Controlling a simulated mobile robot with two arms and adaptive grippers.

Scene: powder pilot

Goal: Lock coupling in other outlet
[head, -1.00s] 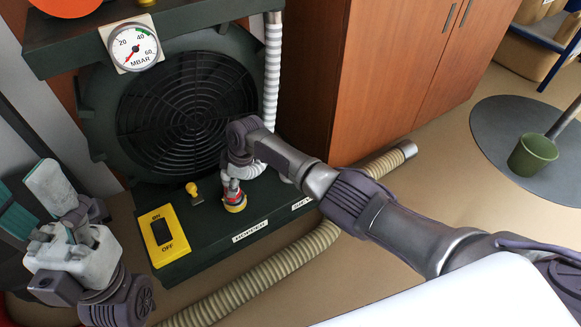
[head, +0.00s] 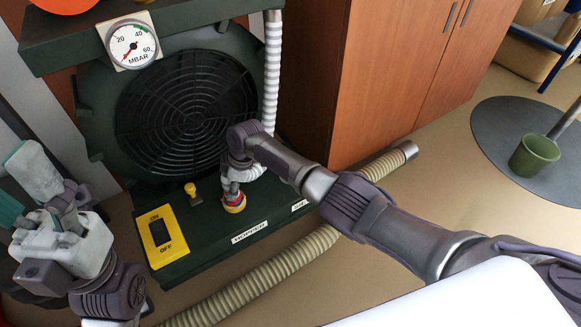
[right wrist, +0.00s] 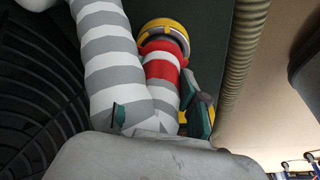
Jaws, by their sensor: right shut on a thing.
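The coupling (head: 234,203), a red collar with a yellow ring, is at the blower's dark base behind the HOPPER label (head: 250,232). Its red collar (right wrist: 162,68) and the grey-and-white striped hose (right wrist: 108,62) fill the right wrist view. My right gripper (right wrist: 158,112) is shut on the coupling near its hose end; in the head view my own wrist partly hides this grip. I cannot tell whether the yellow ring is seated or locked. My left gripper (head: 22,190) is open and empty at the left, apart from the base.
A yellow ON/OFF switch (head: 161,236) and a small yellow knob (head: 191,190) are left of the coupling. The pressure gauge (head: 132,44) is above the fan grille. A beige hose (head: 272,265) lies in front. A wooden cabinet (head: 375,80) stands at the right.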

